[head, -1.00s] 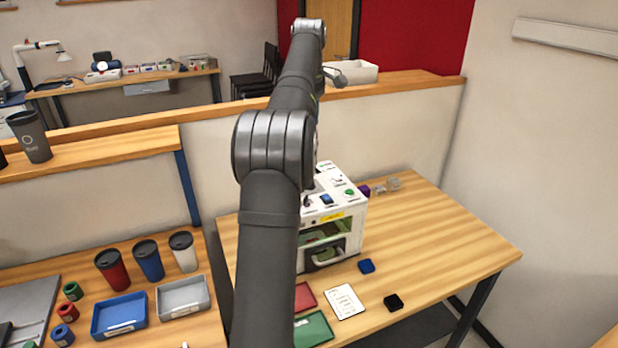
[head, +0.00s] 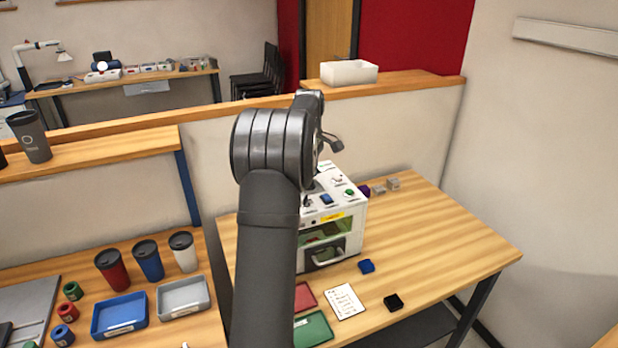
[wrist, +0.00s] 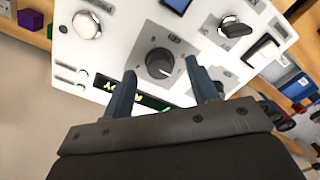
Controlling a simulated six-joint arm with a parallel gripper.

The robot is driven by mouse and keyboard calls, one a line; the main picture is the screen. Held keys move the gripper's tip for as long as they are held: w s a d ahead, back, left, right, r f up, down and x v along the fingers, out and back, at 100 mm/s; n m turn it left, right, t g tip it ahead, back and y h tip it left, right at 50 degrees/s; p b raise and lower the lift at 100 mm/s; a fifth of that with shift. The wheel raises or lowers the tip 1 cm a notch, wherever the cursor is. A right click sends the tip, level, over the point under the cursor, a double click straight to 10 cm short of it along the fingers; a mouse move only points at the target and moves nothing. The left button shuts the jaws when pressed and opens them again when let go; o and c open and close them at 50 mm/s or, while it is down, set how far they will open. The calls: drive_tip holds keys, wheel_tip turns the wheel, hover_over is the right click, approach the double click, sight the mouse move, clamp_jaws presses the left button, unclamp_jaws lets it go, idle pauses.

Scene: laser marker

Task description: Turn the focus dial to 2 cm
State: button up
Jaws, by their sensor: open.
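The laser marker (head: 335,212) is a white box with a control panel on top, standing on the wooden table. In the wrist view its panel (wrist: 130,50) shows a dark round dial (wrist: 159,64) with a small label above it, and a dark display with green characters (wrist: 140,98) beside it. My gripper (wrist: 160,76) is open, its two blue-grey fingers apart on either side of the dial. I cannot tell whether they touch it. The dial's setting is too small to read. In the head view my arm hides part of the machine and the fingers.
A blue block (head: 367,266), a black block (head: 393,303) and a white card (head: 344,301) lie in front. The table's right side is clear.

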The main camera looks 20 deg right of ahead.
drive_tip(key=shift+f, duration=0.55)
drive_tip(key=c, duration=1)
drive_tip(key=shift+m, duration=0.3)
drive_tip(key=m, duration=0.4)
drive_tip(key=shift+m, duration=2.1)
